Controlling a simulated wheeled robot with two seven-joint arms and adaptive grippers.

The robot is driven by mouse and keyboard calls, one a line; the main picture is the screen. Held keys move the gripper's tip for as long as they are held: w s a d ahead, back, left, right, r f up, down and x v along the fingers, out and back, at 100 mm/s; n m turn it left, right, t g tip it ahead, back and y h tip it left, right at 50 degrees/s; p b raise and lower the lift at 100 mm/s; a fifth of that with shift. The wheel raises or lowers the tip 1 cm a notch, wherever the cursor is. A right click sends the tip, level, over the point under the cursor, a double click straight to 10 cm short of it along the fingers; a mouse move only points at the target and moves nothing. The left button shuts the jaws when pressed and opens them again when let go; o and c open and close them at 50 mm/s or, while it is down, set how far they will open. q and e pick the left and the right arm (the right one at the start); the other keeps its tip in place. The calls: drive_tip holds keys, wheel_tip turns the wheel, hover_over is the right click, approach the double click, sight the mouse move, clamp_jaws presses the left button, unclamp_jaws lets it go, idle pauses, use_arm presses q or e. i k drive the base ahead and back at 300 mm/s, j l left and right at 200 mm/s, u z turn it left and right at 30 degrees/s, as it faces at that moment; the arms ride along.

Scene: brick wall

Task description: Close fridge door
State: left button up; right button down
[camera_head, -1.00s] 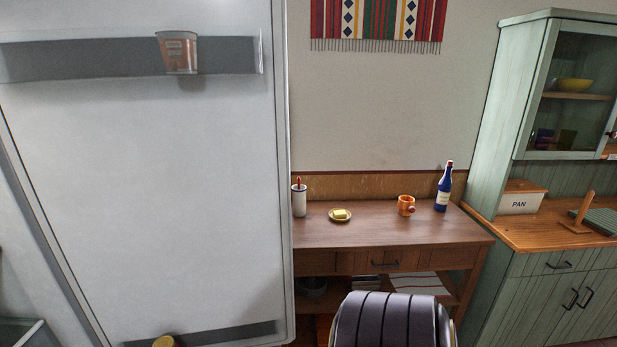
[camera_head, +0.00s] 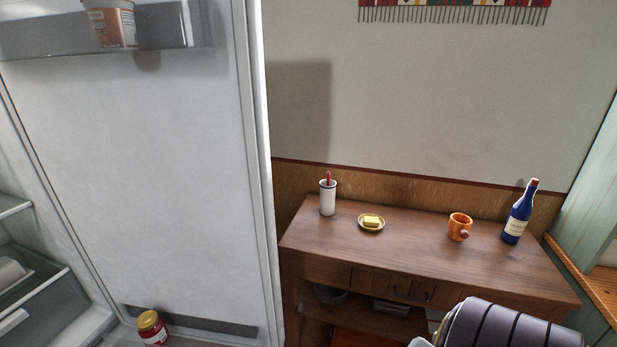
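The fridge door (camera_head: 160,190) stands open on the left, its white inner side facing me. A cup-shaped tub (camera_head: 111,24) sits on its upper shelf and a jar with a yellow lid (camera_head: 151,328) on its lower shelf. The fridge interior (camera_head: 35,275) with shelves shows at the left edge. A dark ribbed part of my arm (camera_head: 510,325) shows at the bottom right, apart from the door. Neither gripper is in view.
A wooden side table (camera_head: 420,250) stands right of the door, holding a white holder (camera_head: 327,196), a butter dish (camera_head: 371,223), an orange mug (camera_head: 459,226) and a blue bottle (camera_head: 519,212). A green cabinet (camera_head: 592,205) is at the right edge.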

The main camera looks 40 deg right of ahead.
sight(154, 159)
drive_tip(key=k+l, duration=0.1)
drive_tip(key=l, duration=0.35)
drive_tip(key=k+l+z, duration=0.1)
drive_tip(key=l, duration=0.4)
drive_tip(key=k+l+z, duration=0.1)
drive_tip(key=l, duration=0.35)
